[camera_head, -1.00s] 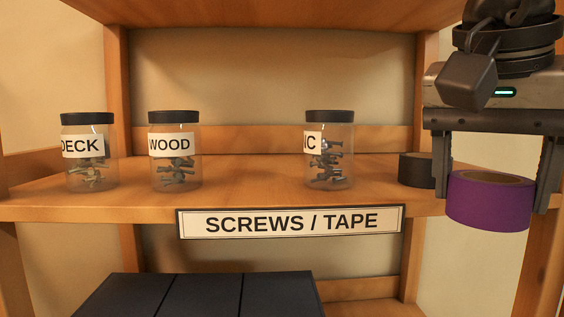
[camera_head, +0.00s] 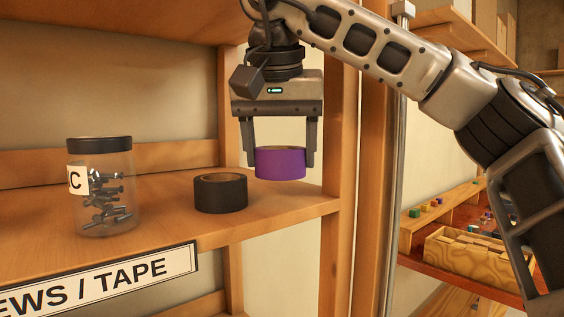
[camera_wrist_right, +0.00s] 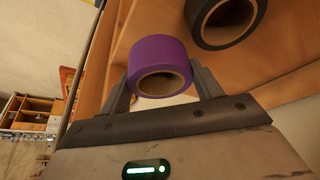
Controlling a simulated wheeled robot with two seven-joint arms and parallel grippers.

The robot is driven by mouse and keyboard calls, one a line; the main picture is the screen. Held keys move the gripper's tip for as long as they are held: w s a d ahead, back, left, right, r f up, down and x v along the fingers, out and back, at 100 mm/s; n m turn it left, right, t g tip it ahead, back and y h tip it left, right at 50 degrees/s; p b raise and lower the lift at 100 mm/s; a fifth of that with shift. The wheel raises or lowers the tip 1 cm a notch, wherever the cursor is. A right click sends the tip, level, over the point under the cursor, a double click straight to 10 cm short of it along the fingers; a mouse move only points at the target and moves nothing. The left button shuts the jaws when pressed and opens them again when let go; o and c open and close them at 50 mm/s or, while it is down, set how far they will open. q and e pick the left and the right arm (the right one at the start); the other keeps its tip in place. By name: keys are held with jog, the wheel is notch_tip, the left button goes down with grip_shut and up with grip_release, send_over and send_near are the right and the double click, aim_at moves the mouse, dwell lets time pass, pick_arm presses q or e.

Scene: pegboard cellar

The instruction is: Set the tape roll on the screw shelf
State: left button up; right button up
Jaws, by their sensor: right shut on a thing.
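A purple tape roll (camera_head: 280,163) is held between the two fingers of my right gripper (camera_head: 281,160) at the right end of the screw shelf (camera_head: 270,212). It looks upright on its axis, close above or at the shelf; I cannot tell whether it touches the board. The roll also shows between the fingers in the right wrist view (camera_wrist_right: 160,58). A black tape roll (camera_head: 221,194) lies on the shelf to the left of and nearer than the purple one, apart from it. My left gripper is not in view.
A clear screw jar (camera_head: 104,195) with a black lid stands left of the black roll. The shelf label (camera_head: 105,285) is on the front edge. A wooden post (camera_head: 338,110) bounds the shelf at the right. A wooden box (camera_head: 470,258) stands on another shelf beyond.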

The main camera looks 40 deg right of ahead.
jog(key=w+d, duration=0.1)
jog(key=w, duration=0.1)
jog(key=w+d, duration=0.2)
jog(key=shift+d+f, duration=0.1)
jog(key=shift+d, duration=0.1)
notch_tip(320, 180, down, 3)
jog(key=shift+f+p, duration=0.2)
jog(key=shift+p, duration=0.1)
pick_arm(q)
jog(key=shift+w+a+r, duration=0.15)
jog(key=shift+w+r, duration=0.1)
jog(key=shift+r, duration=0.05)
pick_arm(e)
jog(key=shift+f, duration=0.15)
jog(key=o, duration=0.7)
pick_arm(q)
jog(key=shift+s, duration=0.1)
